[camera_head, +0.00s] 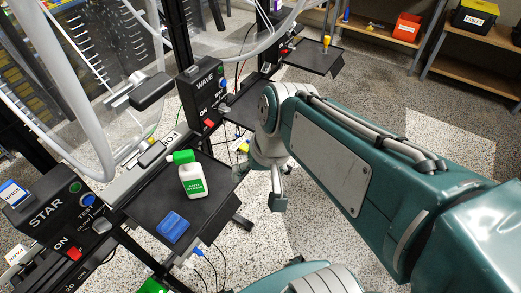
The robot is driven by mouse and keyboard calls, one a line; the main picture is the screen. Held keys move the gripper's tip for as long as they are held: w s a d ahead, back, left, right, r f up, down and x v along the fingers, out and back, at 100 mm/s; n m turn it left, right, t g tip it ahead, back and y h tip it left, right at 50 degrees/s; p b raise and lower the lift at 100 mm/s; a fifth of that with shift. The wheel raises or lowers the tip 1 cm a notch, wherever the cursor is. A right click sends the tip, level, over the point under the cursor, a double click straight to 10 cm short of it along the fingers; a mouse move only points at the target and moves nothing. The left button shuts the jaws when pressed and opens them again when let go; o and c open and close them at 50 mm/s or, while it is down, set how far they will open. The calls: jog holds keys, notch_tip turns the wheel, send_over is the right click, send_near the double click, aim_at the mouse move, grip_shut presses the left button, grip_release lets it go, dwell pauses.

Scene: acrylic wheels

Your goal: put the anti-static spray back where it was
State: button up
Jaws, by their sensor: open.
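The anti-static spray (193,183) is a white bottle with a green cap and a green label. It stands on a black tray (150,208) between the STAR box and the WAVE box. My gripper (262,186) is just right of the tray's right edge, pointing down, apart from the bottle. It is open, and I see nothing in it. My arm hides part of the area behind it.
A blue block (172,227) lies on the tray in front of the bottle. The STAR box (48,208) is at left and the WAVE box (203,92) behind. Another tray (313,60) stands farther back. Cables hang below the near tray. Speckled floor at right is clear.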

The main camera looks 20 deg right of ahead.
jog(key=r+n+t, duration=0.1)
jog(key=s+d+r+t+h, duration=0.1)
jog(key=s+r+n+t+h, duration=0.1)
jog(key=r, duration=0.1)
jog(key=shift+d+n, duration=0.3)
